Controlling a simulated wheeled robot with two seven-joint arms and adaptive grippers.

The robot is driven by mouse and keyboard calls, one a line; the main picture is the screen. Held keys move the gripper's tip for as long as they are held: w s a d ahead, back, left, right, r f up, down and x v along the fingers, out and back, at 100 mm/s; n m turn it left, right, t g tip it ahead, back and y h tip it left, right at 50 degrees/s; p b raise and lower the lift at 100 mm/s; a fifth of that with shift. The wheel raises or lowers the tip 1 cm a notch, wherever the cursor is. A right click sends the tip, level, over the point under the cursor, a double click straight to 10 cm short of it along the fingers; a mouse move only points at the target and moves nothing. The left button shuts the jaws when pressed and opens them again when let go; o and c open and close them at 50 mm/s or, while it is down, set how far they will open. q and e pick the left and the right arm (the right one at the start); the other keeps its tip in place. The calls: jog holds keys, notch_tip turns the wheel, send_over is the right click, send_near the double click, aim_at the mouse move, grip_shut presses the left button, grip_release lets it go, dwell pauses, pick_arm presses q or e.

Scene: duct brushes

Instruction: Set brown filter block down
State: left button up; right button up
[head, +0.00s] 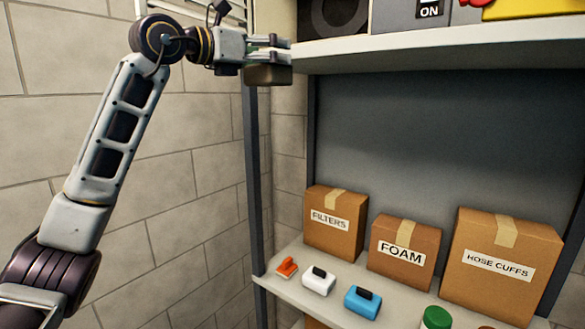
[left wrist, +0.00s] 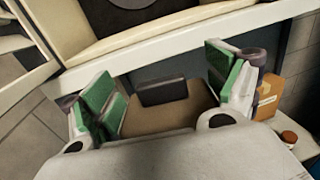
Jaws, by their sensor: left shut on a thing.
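My left gripper (head: 280,50) is at the upper left of the shelf unit in the head view, level with the upper shelf's edge. It is shut on the brown filter block (head: 268,75), which hangs in the air just left of that shelf. In the left wrist view the brown block (left wrist: 172,118) sits between the green-padded fingers, its dark handle (left wrist: 162,92) on top. The gripper partly hides the block in both views. My right gripper is in neither view.
The upper shelf (head: 430,42) bears a dark device and a yellow thing. The lower shelf (head: 325,300) bears boxes marked FILTERS (head: 335,225), FOAM (head: 403,255) and HOSE CUFFS (head: 500,265). Before them lie orange (head: 286,268), white (head: 318,284) and blue (head: 362,303) pieces.

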pick_arm(q)
jog(key=w+d+f+p, duration=0.1)
jog(key=w+f, duration=0.2)
jog(key=f, duration=0.6)
jog(key=w+d+f+p, duration=0.1)
jog(key=w+f, duration=0.3)
jog(key=f, duration=0.6)
jog(key=a+f+n+t+y+p, duration=0.2)
jog(key=a+f, duration=0.1)
jog(key=f, duration=1.5)
jog(key=s+a+f+n+t+y+p, duration=0.1)
jog(key=s+a+f+n+y, duration=0.2)
jog(key=f, duration=0.6)
jog(key=s+a+f+n+t+y, duration=0.1)
jog(key=s+a+f+t+y, duration=0.1)
jog(key=s+a+f, duration=0.5)
jog(key=s+a+f+n+y+p, duration=0.1)
jog(key=s+a+f+y, duration=0.1)
jog(key=s+f, duration=0.4)
jog(key=s+a+f+n+y, duration=0.2)
jog(key=s+a+f+y, duration=0.1)
jog(key=s+f, duration=0.3)
jog(key=shift+s+f+y+p, duration=0.3)
jog(key=shift+f+y+p, duration=0.15)
jog(key=shift+f, duration=0.45)
jog(key=shift+a+f, duration=0.1)
jog(key=shift+f+b, duration=2.15)
jog(key=shift+f, duration=0.1)
